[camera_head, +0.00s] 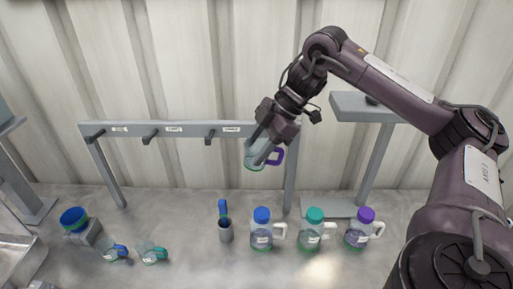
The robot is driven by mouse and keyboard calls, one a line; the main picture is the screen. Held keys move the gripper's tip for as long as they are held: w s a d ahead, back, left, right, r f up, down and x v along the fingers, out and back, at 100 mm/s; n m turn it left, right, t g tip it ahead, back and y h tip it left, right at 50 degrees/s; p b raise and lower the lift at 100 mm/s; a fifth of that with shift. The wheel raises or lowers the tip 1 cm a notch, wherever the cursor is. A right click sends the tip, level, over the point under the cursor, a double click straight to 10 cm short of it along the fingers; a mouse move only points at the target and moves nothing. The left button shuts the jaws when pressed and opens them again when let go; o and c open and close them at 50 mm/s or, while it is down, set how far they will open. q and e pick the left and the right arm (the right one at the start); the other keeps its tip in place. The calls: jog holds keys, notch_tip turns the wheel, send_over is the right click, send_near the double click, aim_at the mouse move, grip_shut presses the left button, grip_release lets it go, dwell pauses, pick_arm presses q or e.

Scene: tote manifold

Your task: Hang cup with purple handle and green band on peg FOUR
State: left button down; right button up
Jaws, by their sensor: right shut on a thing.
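My right gripper (262,145) is shut on a clear cup (253,158) with a purple handle (276,157) that points right. It holds the cup in front of the right part of the grey peg rack (105,125). Three dark pegs show on the rack: a left one (95,137), a middle one (150,138) and a right one (209,138), all bare. Their labels are too small to read surely. The rack's right end and any peg there are hidden behind my gripper. My left gripper is out of view.
Two clear cups, one with a blue handle (119,250) and one with a teal handle (157,254), are on the floor-like surface.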

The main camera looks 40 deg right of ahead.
aim_at(257, 137)
jog(key=shift+w+d+r, duration=0.1)
jog(key=shift+w+d, duration=0.1)
jog(key=shift+w, duration=0.3)
jog(key=shift+w+d+p, duration=0.7)
jog(key=shift+w+d, duration=0.2)
jog(key=shift+w, duration=0.05)
jog(key=w+d+f+p, duration=0.1)
jog(key=w+d, duration=0.2)
jog(key=w, duration=0.1)
jog(key=shift+w+d+f, duration=0.15)
jog(key=shift+w+d, duration=0.15)
jog(key=shift+d, duration=0.1)
jog(key=o, duration=1)
jog(key=shift+c, duration=0.2)
jog(key=shift+o, duration=0.3)
jog(key=shift+s, duration=0.1)
